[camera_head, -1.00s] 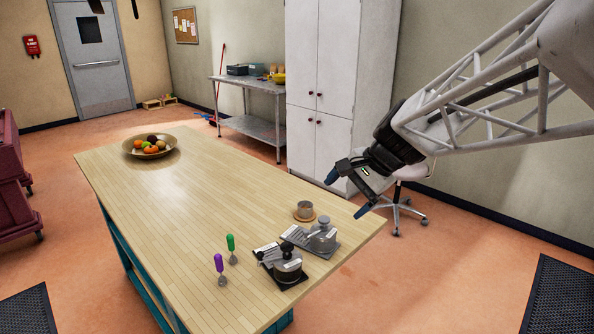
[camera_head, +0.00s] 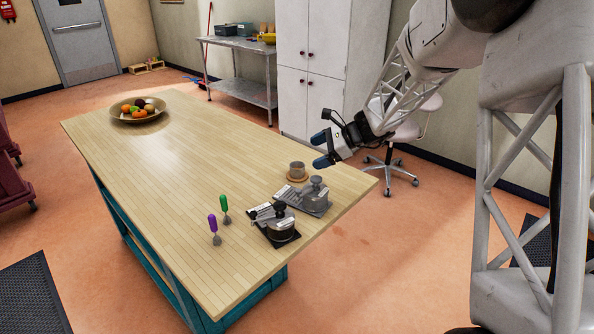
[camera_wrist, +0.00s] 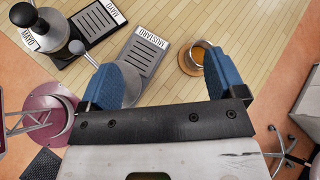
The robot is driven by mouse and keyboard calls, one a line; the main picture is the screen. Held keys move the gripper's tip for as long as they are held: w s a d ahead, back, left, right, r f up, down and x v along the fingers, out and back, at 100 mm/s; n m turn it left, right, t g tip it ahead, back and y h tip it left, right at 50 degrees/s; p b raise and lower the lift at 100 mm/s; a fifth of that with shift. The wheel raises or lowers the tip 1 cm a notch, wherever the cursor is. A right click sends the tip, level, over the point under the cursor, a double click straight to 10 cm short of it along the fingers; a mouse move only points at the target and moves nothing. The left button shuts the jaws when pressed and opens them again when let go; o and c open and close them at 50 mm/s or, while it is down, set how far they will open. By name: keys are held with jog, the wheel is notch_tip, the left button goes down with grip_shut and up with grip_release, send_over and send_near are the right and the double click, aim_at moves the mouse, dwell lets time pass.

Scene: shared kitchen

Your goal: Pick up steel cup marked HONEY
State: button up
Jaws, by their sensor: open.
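A small steel cup (camera_head: 297,169) stands upright on a round wooden coaster near the table's right edge. In the wrist view the cup (camera_wrist: 202,53) has amber contents and is partly behind the right finger. No HONEY marking is readable on it. My gripper (camera_head: 320,150) is open and empty, above and a little right of the cup, apart from it. In the wrist view my gripper (camera_wrist: 160,72) shows two blue fingers spread apart, with the grey MUSTARD mat (camera_wrist: 146,53) between and beyond them.
A dark-knobbed lidded pot (camera_head: 281,226) on a black MAYO mat and a grey lidded pot (camera_head: 316,193) stand near the cup. A fruit bowl (camera_head: 137,112) is at the far end; the table's middle is clear.

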aim_at(297, 166)
jog(key=w+f+m, duration=0.1)
jog(key=w+f, duration=0.2)
jog(key=w+f+m+t+y, duration=0.1)
jog(key=w+f, duration=0.2)
jog(key=w+d+f+m+y, duration=0.1)
jog(key=w+f+m, duration=0.1)
jog(key=w+f, duration=0.1)
jog(key=shift+f, duration=0.1)
jog(key=shift+a, duration=0.1)
jog(key=shift+x, duration=1.25)
jog(key=shift+x, duration=2.65)
jog(key=shift+w, duration=0.1)
jog(key=c, duration=1.1)
jog(key=shift+o, duration=0.2)
